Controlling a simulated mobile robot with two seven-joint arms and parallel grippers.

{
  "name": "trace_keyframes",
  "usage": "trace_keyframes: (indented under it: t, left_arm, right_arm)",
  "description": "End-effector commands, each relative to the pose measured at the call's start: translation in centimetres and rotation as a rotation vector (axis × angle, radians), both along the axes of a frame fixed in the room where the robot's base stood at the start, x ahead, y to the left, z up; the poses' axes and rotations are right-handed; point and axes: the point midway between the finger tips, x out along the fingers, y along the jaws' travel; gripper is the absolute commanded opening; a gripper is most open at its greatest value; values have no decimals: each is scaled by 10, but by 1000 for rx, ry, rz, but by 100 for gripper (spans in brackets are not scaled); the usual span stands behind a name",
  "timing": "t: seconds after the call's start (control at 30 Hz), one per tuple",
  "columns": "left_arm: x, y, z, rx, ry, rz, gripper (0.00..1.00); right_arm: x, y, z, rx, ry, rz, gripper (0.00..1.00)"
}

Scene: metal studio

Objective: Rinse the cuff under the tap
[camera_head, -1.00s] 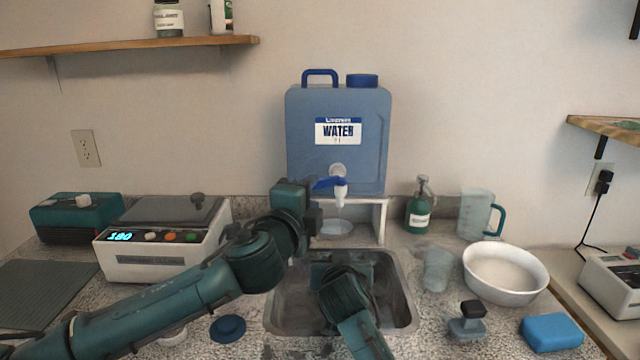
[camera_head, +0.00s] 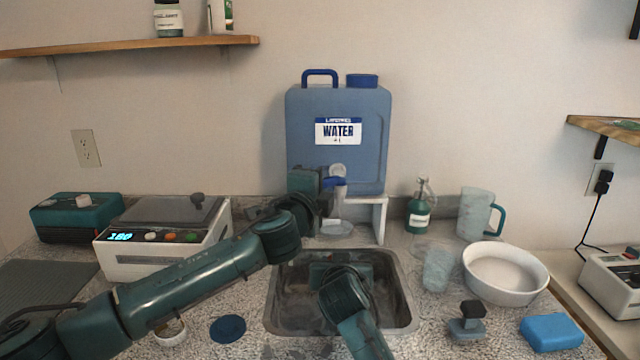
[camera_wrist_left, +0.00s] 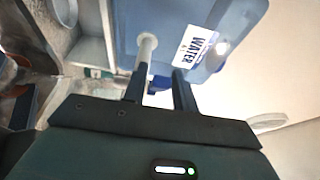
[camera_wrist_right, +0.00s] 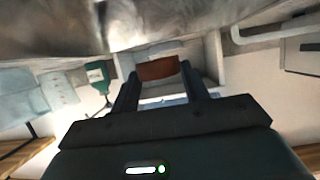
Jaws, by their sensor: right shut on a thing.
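The blue water container (camera_head: 375,125) stands on a white stand behind the sink. Its tap has a blue lever (camera_head: 333,183) and a pale spout (camera_head: 336,207). My left gripper (camera_head: 328,182) is at the tap. In the left wrist view its fingers (camera_wrist_left: 159,92) are apart, with the blue lever (camera_wrist_left: 158,84) between or just beyond them; contact is unclear. My right gripper reaches down into the metal sink (camera_head: 400,300). In the right wrist view it (camera_wrist_right: 160,80) is shut on a reddish-brown piece, apparently the cuff (camera_wrist_right: 158,68). The cuff is hidden in the head view.
Right of the sink are a clear cup (camera_head: 437,270), a white bowl (camera_head: 505,289), a stamp-like tool (camera_head: 467,322) and a blue sponge (camera_head: 552,332). A green bottle (camera_head: 418,212) and a jug (camera_head: 474,214) stand behind. A white heater (camera_head: 160,255) stands left.

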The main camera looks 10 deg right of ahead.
Motion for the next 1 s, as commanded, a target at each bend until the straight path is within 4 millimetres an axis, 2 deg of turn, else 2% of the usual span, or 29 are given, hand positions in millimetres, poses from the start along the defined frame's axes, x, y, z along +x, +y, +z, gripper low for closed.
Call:
trace_keyframes:
  t: [0.03, 0.33, 0.57, 1.0]
  left_arm:
    - [0, 0, 0, 0, 0, 0, 23]
    - [0, 0, 0, 0, 0, 0, 0]
    - [2, 1, -1, 2, 1, -21, 0]
    - [16, 1, -1, 6, -2, -326, 0]
  right_arm:
    - [0, 0, 0, 0, 0, 0, 24]
    - [0, 0, 0, 0, 0, 0, 24]
    - [0, 0, 0, 0, 0, 0, 24]
    - [0, 0, 0, 0, -1, 0, 24]
